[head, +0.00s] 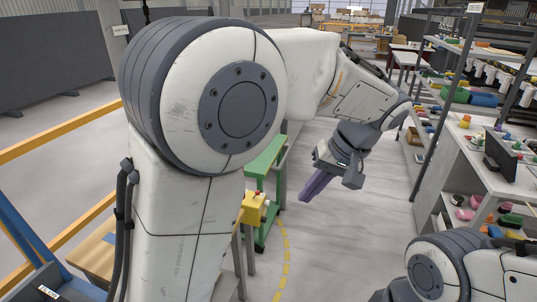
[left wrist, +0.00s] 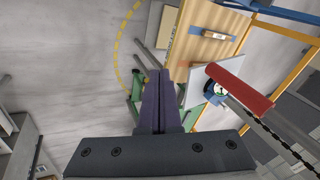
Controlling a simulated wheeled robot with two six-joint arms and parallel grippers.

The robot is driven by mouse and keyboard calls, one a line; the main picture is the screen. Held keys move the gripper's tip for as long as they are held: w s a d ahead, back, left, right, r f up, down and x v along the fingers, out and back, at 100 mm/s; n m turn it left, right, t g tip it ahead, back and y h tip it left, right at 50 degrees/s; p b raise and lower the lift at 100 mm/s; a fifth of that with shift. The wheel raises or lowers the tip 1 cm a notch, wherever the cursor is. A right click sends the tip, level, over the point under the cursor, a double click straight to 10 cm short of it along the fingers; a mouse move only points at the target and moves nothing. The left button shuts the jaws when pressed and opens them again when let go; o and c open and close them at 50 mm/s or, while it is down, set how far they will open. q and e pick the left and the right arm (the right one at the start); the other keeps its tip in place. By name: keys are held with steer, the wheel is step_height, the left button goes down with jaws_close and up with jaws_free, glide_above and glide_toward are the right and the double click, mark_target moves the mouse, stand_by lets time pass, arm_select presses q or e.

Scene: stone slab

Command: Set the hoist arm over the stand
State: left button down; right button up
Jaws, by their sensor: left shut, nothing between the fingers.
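My left gripper (head: 312,192) hangs in open air right of centre in the head view, its purple fingers pointing down-left. In the left wrist view its fingers (left wrist: 159,85) lie together with nothing between them. A red bar (left wrist: 240,88), which may be the hoist arm, shows right of the fingers with a dark chain beside it; the fingers are apart from it. A green frame (head: 264,160), possibly the stand, is left of the gripper and partly hidden by my left arm. Green parts (left wrist: 136,107) also show behind the fingers in the left wrist view. My right gripper is out of view.
A yellow box with a red button (head: 253,208) is near the green frame. A wooden-topped surface (left wrist: 205,45) is above the red bar in the left wrist view. Yellow rails (head: 60,130) run at left. Loaded shelves (head: 470,150) stand at right. Open floor (head: 335,235) lies between.

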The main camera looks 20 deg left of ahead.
arm_select(q)
steer(key=w+a+r+n+y+p, duration=0.2)
steer(key=w+a+r+n, duration=0.3)
steer(key=w+r, duration=0.1)
steer(key=s+a+f+p, duration=0.3)
steer(key=a+f+p, duration=0.1)
steer(key=a+f, duration=0.4)
steer(key=shift+s+a+g, duration=0.25)
steer(key=shift+a+g, duration=0.05)
steer(key=shift+a, duration=0.05)
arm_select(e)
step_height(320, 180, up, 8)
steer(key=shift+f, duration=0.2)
